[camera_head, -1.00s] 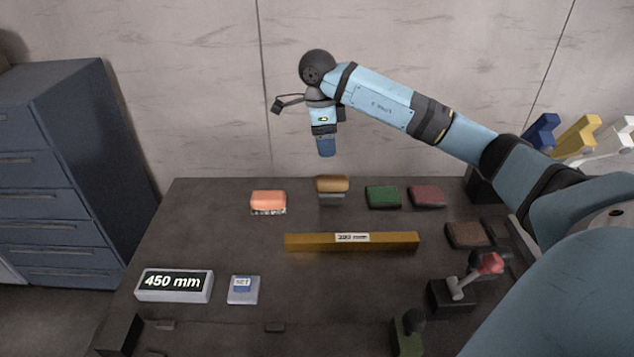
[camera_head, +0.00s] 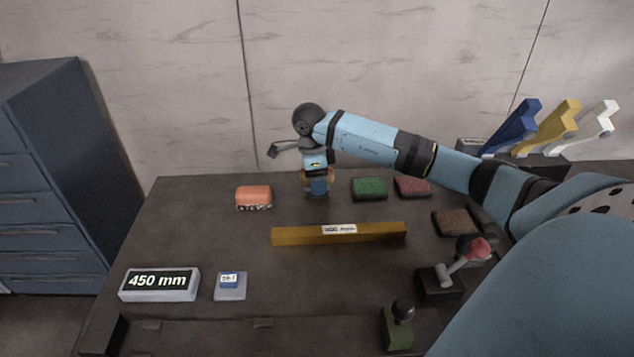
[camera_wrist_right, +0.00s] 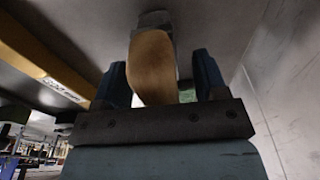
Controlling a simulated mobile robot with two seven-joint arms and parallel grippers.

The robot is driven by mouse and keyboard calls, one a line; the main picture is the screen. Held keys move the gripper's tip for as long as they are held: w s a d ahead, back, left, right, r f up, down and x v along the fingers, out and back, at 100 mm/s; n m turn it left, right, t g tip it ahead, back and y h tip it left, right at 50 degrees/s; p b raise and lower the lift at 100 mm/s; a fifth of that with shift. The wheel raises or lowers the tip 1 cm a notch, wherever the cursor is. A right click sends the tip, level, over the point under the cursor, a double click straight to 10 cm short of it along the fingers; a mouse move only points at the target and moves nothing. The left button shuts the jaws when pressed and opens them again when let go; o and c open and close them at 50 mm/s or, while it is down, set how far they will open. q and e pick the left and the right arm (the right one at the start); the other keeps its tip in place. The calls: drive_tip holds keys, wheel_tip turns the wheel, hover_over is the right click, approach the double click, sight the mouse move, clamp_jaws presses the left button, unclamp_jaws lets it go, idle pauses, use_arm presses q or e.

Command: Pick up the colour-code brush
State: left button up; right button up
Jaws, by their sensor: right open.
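A tan-topped block with a grey lower part, brush-like in shape, stands at the back of the dark table; in the wrist view its tan top (camera_wrist_right: 153,68) shows large. My right gripper (camera_head: 319,190) is lowered over it and largely hides it in the head view. In the wrist view the two blue fingers of this gripper (camera_wrist_right: 160,64) are open, one on each side of the tan top, with a gap visible. An orange-topped block (camera_head: 254,194) with a speckled pale lower part stands to the left. No label names the colour-code brush. My left gripper is not visible.
Green (camera_head: 369,188), red (camera_head: 412,186) and brown (camera_head: 456,222) pads lie to the right. A yellow bar (camera_head: 339,234) lies in front. A 450 mm display (camera_head: 160,283) and a small grey box (camera_head: 230,287) stand front left.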

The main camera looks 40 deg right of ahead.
drive_tip(key=shift+c, duration=0.5)
drive_tip(key=c, duration=1)
drive_tip(key=shift+o, duration=0.2)
wheel_tip(320, 180, up, 20)
drive_tip(key=p, duration=0.3)
drive_tip(key=shift+o, duration=1.4)
drive_tip(key=shift+c, duration=0.7)
